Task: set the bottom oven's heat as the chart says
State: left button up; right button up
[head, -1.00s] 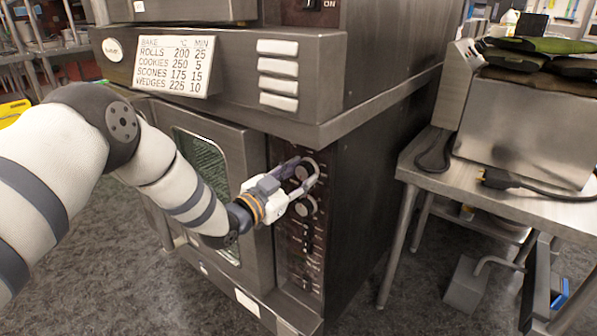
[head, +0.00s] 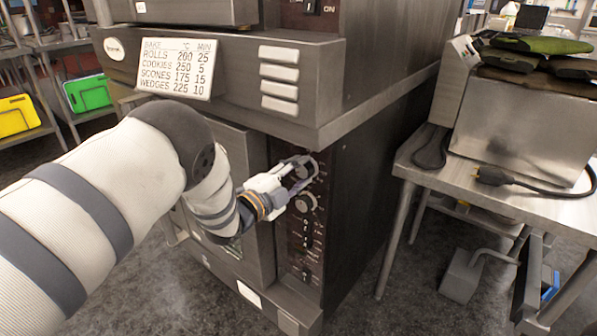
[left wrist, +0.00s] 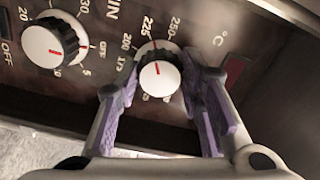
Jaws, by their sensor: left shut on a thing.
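The bake chart (head: 176,68) on the ledge reads rolls 200/25, cookies 250/5, scones 175/15, wedges 225/10, in °C and minutes. The bottom oven (head: 354,210) stands below it, with its controls on the front right. My left gripper (head: 300,168) is shut on the upper heat knob (left wrist: 160,82), with purple finger pads on both sides of it. The knob's red mark points up, close to 225 on the °C scale. My right gripper is out of view.
A steel table (head: 440,172) with a metal appliance (head: 520,120) and a loose plug (head: 490,176) stands close on the right. The top oven (head: 390,50) sits above the ledge. Racks with yellow (head: 15,117) and green (head: 86,93) trays are at back left.

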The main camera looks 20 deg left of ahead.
pick_arm(q)
jog(key=m, duration=0.5)
jog(key=shift+m, duration=0.3)
dwell(0.4)
jog(key=o, duration=1.2)
jog(key=shift+c, duration=0.2)
jog(key=v, duration=1.2)
jog(key=shift+r, duration=0.1)
